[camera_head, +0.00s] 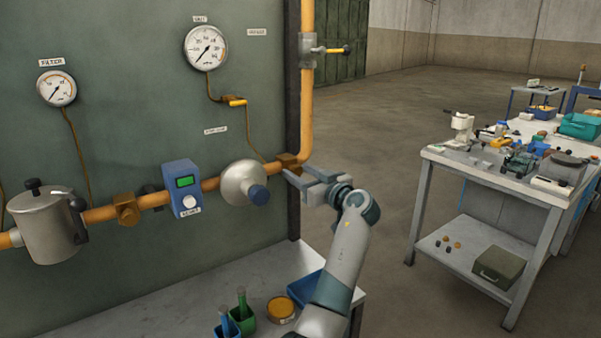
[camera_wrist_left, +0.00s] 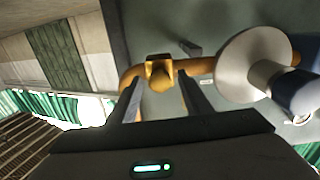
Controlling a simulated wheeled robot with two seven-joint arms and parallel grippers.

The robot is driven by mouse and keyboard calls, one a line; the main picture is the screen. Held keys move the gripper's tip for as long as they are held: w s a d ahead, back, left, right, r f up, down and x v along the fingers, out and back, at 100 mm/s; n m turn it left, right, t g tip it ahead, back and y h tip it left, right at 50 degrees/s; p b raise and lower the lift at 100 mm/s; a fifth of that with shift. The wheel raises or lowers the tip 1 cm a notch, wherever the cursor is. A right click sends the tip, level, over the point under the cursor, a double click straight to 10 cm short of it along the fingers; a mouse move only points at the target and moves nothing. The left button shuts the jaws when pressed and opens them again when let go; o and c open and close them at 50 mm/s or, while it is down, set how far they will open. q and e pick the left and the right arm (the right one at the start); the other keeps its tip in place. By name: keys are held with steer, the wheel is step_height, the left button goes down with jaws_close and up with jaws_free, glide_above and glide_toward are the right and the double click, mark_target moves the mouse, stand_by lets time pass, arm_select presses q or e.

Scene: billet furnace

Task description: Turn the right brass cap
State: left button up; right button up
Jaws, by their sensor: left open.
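The right brass cap sits on a brass fitting (camera_head: 288,160) on the orange pipe, just before the pipe turns upward. In the left wrist view the brass cap (camera_wrist_left: 160,78) lies ahead of my fingers, roughly centred between them. My left gripper (camera_head: 303,179) is open and empty, its fingers pointing at the fitting from the right and partly covering it. I cannot tell whether a finger touches it. Another brass fitting (camera_head: 126,209) is on the pipe further left. My right gripper is not in view.
A round grey housing with a blue knob (camera_head: 259,195) is close left of my gripper. A blue meter (camera_head: 183,188) and a metal canister (camera_head: 46,222) are further left. Below is a bench (camera_head: 180,297) with a blue tray (camera_head: 305,288).

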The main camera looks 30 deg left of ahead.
arm_select(q)
steer(key=c, duration=1.1)
steer(key=shift+o, duration=0.2)
